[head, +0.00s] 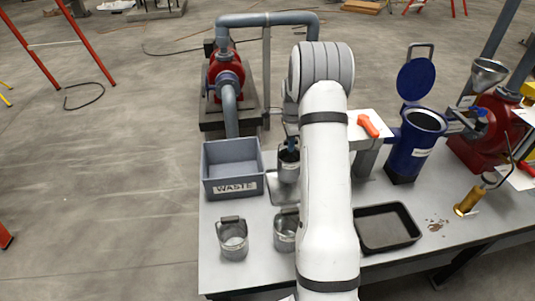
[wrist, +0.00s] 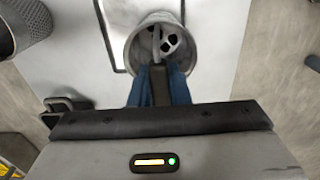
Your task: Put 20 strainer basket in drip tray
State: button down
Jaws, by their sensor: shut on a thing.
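My gripper (head: 289,147) is shut on the bail handle of a grey metal strainer basket (head: 289,172). In the wrist view the blue fingers (wrist: 158,88) close on the handle, and the basket (wrist: 134,50) hangs beyond them. Pale and dark shapes show inside it. No number can be read on it. It appears over or beside a flat, dark-edged grey plate (head: 273,192); I cannot tell whether it touches. A shallow black tray (head: 387,249) lies right of my arm, looking empty. Two other baskets stand at the front, one at left (head: 233,244) and one (head: 284,238) partly behind my arm.
A grey WASTE bin (head: 236,188) stands left of the held basket. A blue strainer housing (head: 411,150) with its lid raised stands at right, near an orange-handled valve (head: 368,126).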

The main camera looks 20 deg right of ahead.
notch_tip(320, 180, down, 2)
jog(key=shift+d+f, duration=0.1)
jog(key=shift+f, duration=0.1)
jog(key=shift+w+f, duration=0.1)
jog(key=shift+f, duration=0.05)
jog(key=c, duration=1.4)
grip_release()
jog(key=shift+o, duration=0.2)
